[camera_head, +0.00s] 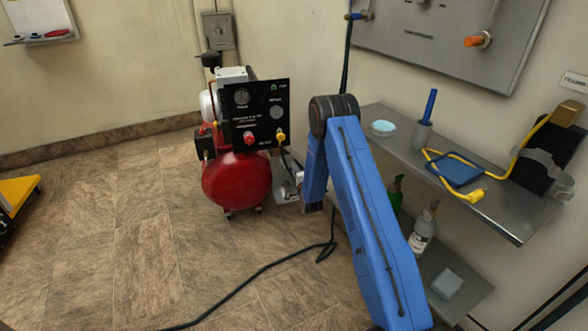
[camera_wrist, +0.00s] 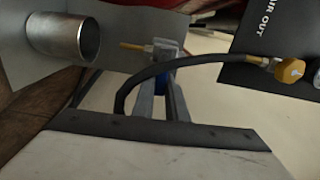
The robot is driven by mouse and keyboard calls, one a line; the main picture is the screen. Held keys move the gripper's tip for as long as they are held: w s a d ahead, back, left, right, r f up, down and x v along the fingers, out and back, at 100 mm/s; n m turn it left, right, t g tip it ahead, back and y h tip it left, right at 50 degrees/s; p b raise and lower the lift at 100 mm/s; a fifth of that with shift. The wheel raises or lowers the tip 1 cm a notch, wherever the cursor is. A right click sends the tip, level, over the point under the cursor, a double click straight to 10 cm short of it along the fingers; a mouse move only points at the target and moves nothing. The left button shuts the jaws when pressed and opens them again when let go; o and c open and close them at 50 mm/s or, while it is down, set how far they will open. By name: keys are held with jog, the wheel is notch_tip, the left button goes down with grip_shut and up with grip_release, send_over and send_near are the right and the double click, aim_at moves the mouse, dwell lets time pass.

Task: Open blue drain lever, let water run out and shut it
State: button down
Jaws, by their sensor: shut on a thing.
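The blue drain lever (camera_wrist: 160,82) shows in the wrist view between the fingertips of my gripper (camera_wrist: 162,92), which is shut on it. The lever sits on a small metal valve (camera_wrist: 166,51) with a brass stub (camera_wrist: 134,46) pointing left. Only a little of the lever's blue shows, so its angle is hard to tell. The valve belongs near the red compressor tank (camera_head: 236,182) in the head view. There, my blue arm reaches down to the right of the tank, and the lever and fingertips cannot be made out.
An open metal cup (camera_wrist: 66,36) lies left of the valve in the wrist view. A black hose curves across my gripper to a yellow fitting (camera_wrist: 290,70) on the black panel (camera_head: 258,112). A shelf (camera_head: 500,207) stands at right; a cable crosses the floor.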

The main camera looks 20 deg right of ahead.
jog(key=shift+f+m, duration=0.2)
jog(key=shift+m, duration=0.2)
jog(key=c, duration=1.8)
grip_release()
jog(key=shift+d, duration=0.1)
jog(key=shift+o, duration=0.2)
jog(key=s, duration=1.7)
jog(key=shift+s, duration=0.2)
